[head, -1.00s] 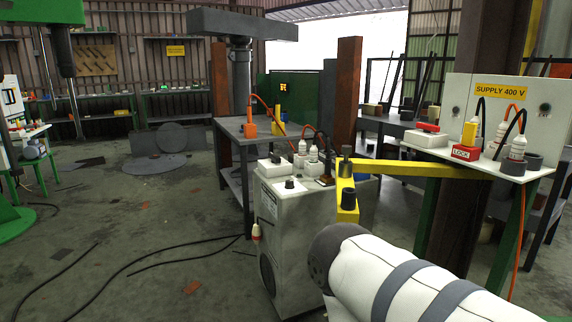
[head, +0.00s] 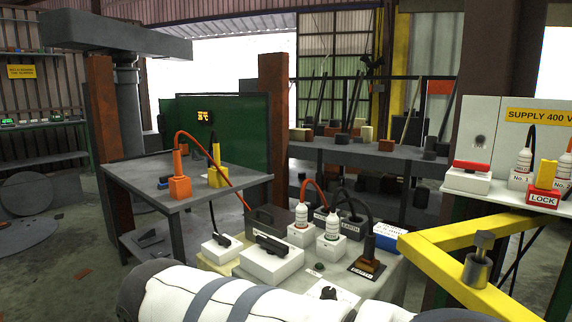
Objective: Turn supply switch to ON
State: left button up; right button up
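The supply panel (head: 483,115), a grey-white board with a yellow "SUPPLY 400 V" sign (head: 538,116), is at the right of the head view, cut by the frame edge. A white box with a red handle (head: 471,165) stands on the shelf below it. A dark round fitting (head: 479,141) is on the panel face. Which of these is the supply switch I cannot tell, and no ON mark is readable. One of my white arms with grey bands crosses the bottom, well below and left of the panel. Neither gripper shows.
A yellow beam (head: 440,263) with a grey post (head: 477,262) lies between me and the panel. A red LOCK block (head: 543,198) and white plugs (head: 522,170) stand beside the red-handled box. A cabinet top with white switch boxes (head: 272,262) and cables is in front.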

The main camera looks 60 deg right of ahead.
aim_at(470, 167)
jog(key=i+z, duration=0.15)
jog(key=z, duration=0.3)
jog(key=i+j+z, duration=0.1)
jog(key=z, duration=0.35)
jog(key=i+j+z, duration=0.1)
jog(key=z, duration=0.35)
jog(key=j+z, duration=0.2)
jog(key=z, duration=0.25)
jog(key=i+j+z, duration=0.15)
jog(key=z, duration=0.3)
